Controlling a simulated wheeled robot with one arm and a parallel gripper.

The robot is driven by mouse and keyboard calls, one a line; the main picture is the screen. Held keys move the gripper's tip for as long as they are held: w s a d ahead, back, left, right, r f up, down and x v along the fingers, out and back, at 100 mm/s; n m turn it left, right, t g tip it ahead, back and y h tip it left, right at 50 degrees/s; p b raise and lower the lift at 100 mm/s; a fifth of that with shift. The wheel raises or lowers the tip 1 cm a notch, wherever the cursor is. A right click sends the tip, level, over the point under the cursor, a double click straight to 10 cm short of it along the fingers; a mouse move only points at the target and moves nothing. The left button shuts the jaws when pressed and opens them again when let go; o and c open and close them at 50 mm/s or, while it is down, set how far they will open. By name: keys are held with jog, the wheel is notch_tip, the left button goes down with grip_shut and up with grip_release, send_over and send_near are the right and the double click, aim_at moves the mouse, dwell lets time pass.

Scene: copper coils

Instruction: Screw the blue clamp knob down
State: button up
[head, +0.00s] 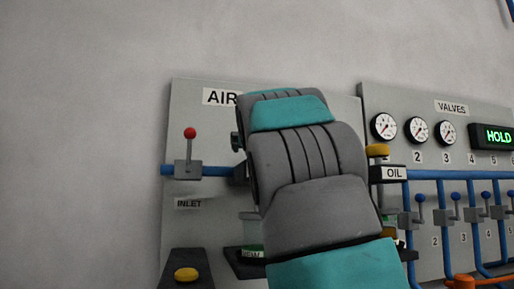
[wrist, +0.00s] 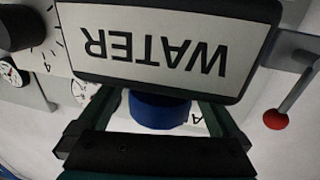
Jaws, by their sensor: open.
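The blue clamp knob (wrist: 158,111) shows in the wrist view, just under a dark-framed plate with an upside-down WATER label (wrist: 155,45). My gripper (wrist: 157,104) is open, with one finger on each side of the blue knob and a visible gap on both sides. The fingertips are partly hidden by the label plate. In the head view my own grey and teal arm covers the gripper, the blue knob and the WATER label.
In the head view a red-topped lever (head: 189,140) stands left of my arm on the AIR panel (head: 190,240). A yellow knob (head: 377,151) above an OIL label (head: 394,173) is close on its right. Gauges (head: 384,127) and blue-handled valves (head: 455,205) lie farther right.

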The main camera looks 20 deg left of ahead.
jog(key=b+v, duration=0.3)
jog(key=v, duration=0.4)
jog(key=shift+s, duration=0.4)
jog(key=shift+d, duration=0.1)
